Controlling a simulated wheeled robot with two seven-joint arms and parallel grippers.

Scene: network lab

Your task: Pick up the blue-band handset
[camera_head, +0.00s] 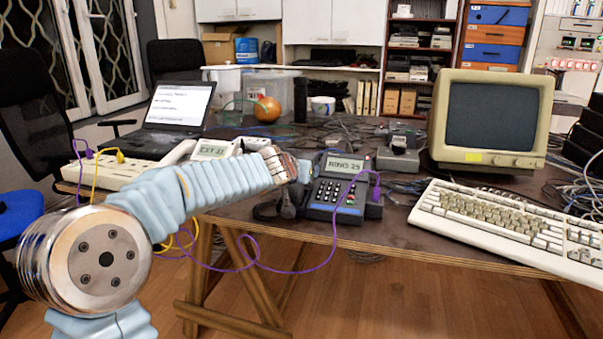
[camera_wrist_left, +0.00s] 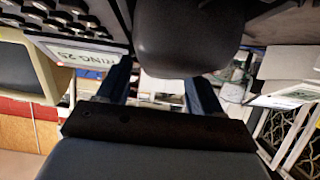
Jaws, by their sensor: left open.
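A dark desk phone (camera_head: 338,196) with a display reading RING 25 stands near the table's front edge. A dark handset (camera_head: 287,203) is at its left side, partly hidden by my left arm. No blue band can be made out on it. My left gripper (camera_head: 301,172) is just above and beside this handset, against the phone's left side. In the left wrist view, the open gripper (camera_wrist_left: 158,88) has a dark rounded handset end (camera_wrist_left: 188,38) in front of its fingers. Whether the fingers straddle it or touch it is unclear. The phone's display (camera_wrist_left: 85,58) shows at upper left. My right gripper is out of view.
A pale phone (camera_head: 210,150) reading EXT 22 stands left, behind my arm. A purple cable (camera_head: 334,245) hangs in front of the table. A keyboard (camera_head: 500,222) and beige monitor (camera_head: 493,115) stand right. A laptop (camera_head: 180,104) and orange ball (camera_head: 267,109) are farther back.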

